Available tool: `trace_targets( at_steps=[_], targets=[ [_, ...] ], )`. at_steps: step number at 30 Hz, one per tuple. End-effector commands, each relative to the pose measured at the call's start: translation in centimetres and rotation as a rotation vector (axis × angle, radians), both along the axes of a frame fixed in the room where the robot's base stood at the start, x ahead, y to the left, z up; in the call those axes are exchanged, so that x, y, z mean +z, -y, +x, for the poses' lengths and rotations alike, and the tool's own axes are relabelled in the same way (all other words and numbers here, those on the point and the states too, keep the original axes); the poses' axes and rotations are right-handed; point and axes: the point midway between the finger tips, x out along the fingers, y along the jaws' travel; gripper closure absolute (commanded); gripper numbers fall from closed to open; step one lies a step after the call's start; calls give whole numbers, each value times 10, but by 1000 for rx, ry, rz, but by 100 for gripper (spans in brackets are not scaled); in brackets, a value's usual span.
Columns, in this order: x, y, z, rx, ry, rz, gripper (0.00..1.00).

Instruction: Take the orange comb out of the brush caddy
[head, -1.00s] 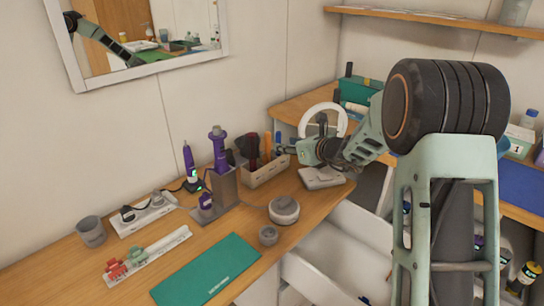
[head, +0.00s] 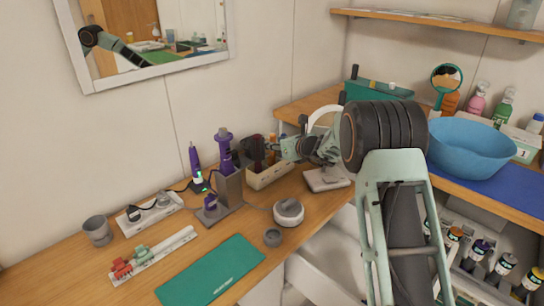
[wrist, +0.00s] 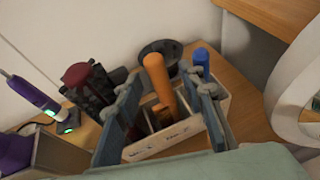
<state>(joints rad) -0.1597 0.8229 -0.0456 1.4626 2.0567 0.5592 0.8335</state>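The brush caddy (head: 265,178) is a pale box with compartments on the wooden table, left of my gripper (head: 288,149) in the head view. In the wrist view the caddy's wall (wrist: 160,143) shows below the fingers. The orange comb (wrist: 158,82) stands upright in it, its handle rising between the two fingers of my gripper (wrist: 163,80). The fingers are open, with gaps to the comb on both sides. The comb's lower end is hidden in the caddy. In the head view my gripper hides most of the comb.
A dark red-handled brush (wrist: 88,82) stands left of the comb and a blue-handled item (wrist: 201,60) right. A purple styling tool on a grey stand (head: 228,185) is left of the caddy. The green mat (head: 212,270) is clear.

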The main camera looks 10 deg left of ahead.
Motion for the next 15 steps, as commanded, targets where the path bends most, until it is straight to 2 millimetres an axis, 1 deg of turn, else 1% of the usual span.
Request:
trace_targets(
  at_steps=[8, 15],
  targets=[
    [-1, -2, 2, 0, 1, 0, 64],
    [-1, -2, 2, 1, 1, 0, 89]
  ],
)
